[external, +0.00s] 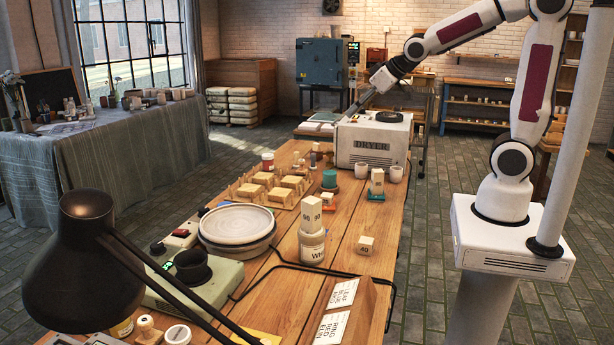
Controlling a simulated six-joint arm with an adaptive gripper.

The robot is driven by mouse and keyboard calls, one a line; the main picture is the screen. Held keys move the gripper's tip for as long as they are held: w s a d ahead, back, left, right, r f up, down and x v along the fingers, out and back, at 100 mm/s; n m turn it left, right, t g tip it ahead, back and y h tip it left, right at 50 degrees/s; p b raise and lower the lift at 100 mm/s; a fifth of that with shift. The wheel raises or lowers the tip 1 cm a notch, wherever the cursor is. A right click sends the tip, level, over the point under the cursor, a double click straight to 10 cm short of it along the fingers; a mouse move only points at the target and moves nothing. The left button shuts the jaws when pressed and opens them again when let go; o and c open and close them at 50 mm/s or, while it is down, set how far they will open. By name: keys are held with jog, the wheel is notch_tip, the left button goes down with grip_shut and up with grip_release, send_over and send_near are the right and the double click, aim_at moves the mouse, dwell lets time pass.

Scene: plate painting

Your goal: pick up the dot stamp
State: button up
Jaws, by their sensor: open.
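My gripper (348,117) is at the far end of the bench, low beside the top left edge of the dryer. It points down and left and is small in view; nothing shows in it. I cannot tell for sure which thing is the dot stamp. A wooden block (377,181) stands on a teal base at the right bench edge. A block marked 40 (366,244) lies nearer. Small upright pieces (314,157) stand left of the dryer, below the gripper.
The white dryer (374,138) stands at the bench's far end. A wooden rack (268,188), a teal-topped jar (329,178) and two white cups (396,174) stand before it. A round plate on a wheel (237,225) is at left. A black lamp (88,235) blocks the near left.

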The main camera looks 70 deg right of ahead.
jog(key=w+d+f+t, duration=0.1)
jog(key=w+d+f, duration=0.4)
jog(key=w+d, duration=0.25)
jog(key=w+d+f+t, duration=0.1)
jog(key=w+d+f, duration=0.3)
jog(key=w+d, duration=0.4)
jog(key=w+d+f+t, duration=0.1)
jog(key=w+d+f, duration=0.35)
jog(key=f, duration=0.35)
jog(key=t, duration=0.2)
send_near(302, 167)
notch_tip(302, 167, up, 2)
jog(key=w+d, duration=0.1)
jog(key=w, duration=0.2)
jog(key=shift+s+r+m, duration=0.2)
jog(key=shift+m, duration=0.1)
jog(key=shift+d, duration=0.1)
jog(key=shift+x, duration=1.25)
jog(key=shift+f, duration=0.1)
